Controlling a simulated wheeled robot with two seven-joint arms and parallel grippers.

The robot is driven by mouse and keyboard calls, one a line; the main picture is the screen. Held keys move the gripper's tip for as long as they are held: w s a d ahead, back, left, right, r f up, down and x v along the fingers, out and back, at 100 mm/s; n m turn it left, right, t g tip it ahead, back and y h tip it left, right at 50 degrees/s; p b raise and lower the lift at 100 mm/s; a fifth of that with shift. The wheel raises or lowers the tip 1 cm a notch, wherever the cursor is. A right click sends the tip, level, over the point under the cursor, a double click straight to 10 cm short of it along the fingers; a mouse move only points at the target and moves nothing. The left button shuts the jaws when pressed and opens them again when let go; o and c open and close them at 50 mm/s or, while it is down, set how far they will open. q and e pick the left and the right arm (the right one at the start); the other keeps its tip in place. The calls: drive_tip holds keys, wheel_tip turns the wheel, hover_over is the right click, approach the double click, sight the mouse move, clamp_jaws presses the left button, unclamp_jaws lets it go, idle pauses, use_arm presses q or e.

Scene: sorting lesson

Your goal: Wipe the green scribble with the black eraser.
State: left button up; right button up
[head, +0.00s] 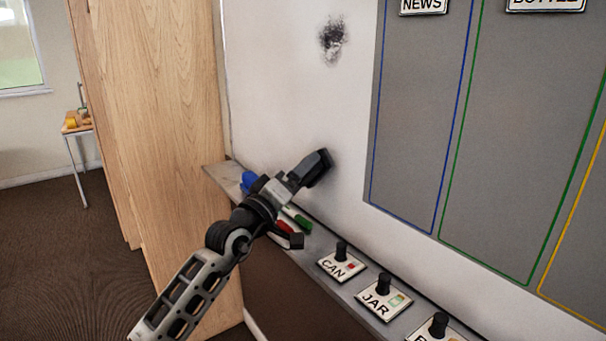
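My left gripper (297,180) reaches in from the lower left, close in front of the whiteboard (285,80) and above its ledge. It appears shut on a black block, the black eraser (317,168), whose far side is at or close to the board; I cannot tell whether it touches. A soft dark shadow lies around it on the board. No green scribble shows; any mark behind the eraser and gripper is hidden. A black scribble (332,40) shows higher up on the board. My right gripper is not in view.
The ledge (222,176) holds a blue item (248,181), a green marker (298,218) and a red one (282,228), partly behind my arm. Knobbed CAN (340,266) and JAR (384,297) signs stand farther right. Grey outlined panels (420,120) cover the board's right. A wooden cabinet (160,120) stands left.

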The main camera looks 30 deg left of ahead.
use_arm(q)
drive_tip(key=shift+s+a+r, duration=0.1)
drive_tip(key=shift+s+a, duration=0.2)
drive_tip(key=shift+s, duration=0.45)
drive_tip(key=shift+s+a+f, duration=0.1)
drive_tip(key=shift+s+a, duration=0.2)
drive_tip(key=shift+s, duration=0.4)
drive_tip(key=shift+s+a+r, duration=0.1)
drive_tip(key=shift+s+a, duration=0.2)
drive_tip(key=shift+s, duration=0.45)
drive_tip(key=s+b, duration=0.1)
drive_tip(key=s+a, duration=0.1)
drive_tip(key=shift+s+a+b, duration=0.1)
drive_tip(key=shift+s+b, duration=0.25)
drive_tip(key=shift+s, duration=0.05)
drive_tip(key=shift+r, duration=0.1)
